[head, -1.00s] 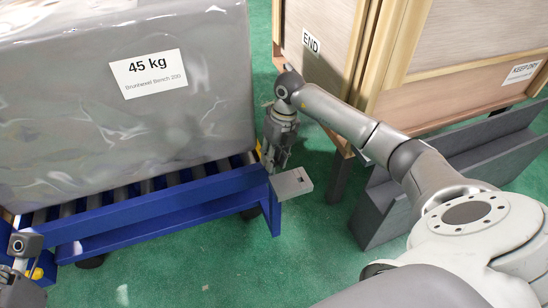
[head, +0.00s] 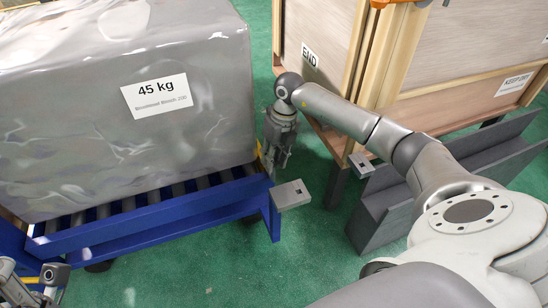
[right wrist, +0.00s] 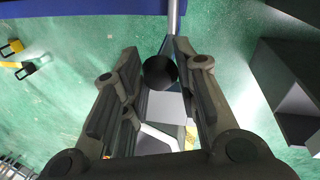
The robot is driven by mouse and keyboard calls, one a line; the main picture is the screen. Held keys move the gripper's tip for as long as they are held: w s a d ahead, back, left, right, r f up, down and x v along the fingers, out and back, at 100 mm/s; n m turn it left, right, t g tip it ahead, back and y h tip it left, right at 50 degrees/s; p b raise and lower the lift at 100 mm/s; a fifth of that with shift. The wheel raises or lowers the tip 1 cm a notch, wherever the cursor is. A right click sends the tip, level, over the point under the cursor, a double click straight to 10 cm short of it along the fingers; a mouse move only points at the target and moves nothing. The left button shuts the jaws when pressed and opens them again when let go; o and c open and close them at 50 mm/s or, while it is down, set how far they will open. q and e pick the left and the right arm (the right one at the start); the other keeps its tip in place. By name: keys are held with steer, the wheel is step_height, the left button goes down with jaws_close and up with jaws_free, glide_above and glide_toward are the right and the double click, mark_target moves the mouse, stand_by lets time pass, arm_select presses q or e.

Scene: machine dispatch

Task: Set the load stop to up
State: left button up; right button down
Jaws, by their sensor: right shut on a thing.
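The blue roller stand (head: 160,222) holds the wrapped 45 kg load (head: 110,100). My right gripper (head: 274,174) points down at the stand's right end, beside the load. In the right wrist view a round black knob (right wrist: 160,72) sits between the fingers of the right gripper (right wrist: 160,85), which is shut on it. A metal rod (right wrist: 174,18) shows just beyond the knob. I take these as the load stop's handle, but its position, up or down, cannot be made out. My left gripper (head: 30,285) is partly in view at the lower left; its fingers are unclear.
A grey plate (head: 290,195) juts out at the stand's right front corner. A wooden crate (head: 450,50) stands behind my right arm, with a dark grey angled piece (head: 400,210) below. Green floor (head: 240,265) is free in front.

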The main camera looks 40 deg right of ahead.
steer(key=c, duration=1.4)
jaws_free()
steer(key=shift+w+r, duration=0.1)
steer(key=shift+r, duration=0.3)
steer(key=shift+o, duration=1.5)
steer(key=shift+f, duration=0.15)
step_height(320, 180, up, 12)
steer(key=d, duration=0.2)
steer(key=shift+d, duration=0.2)
steer(key=shift+f, duration=0.1)
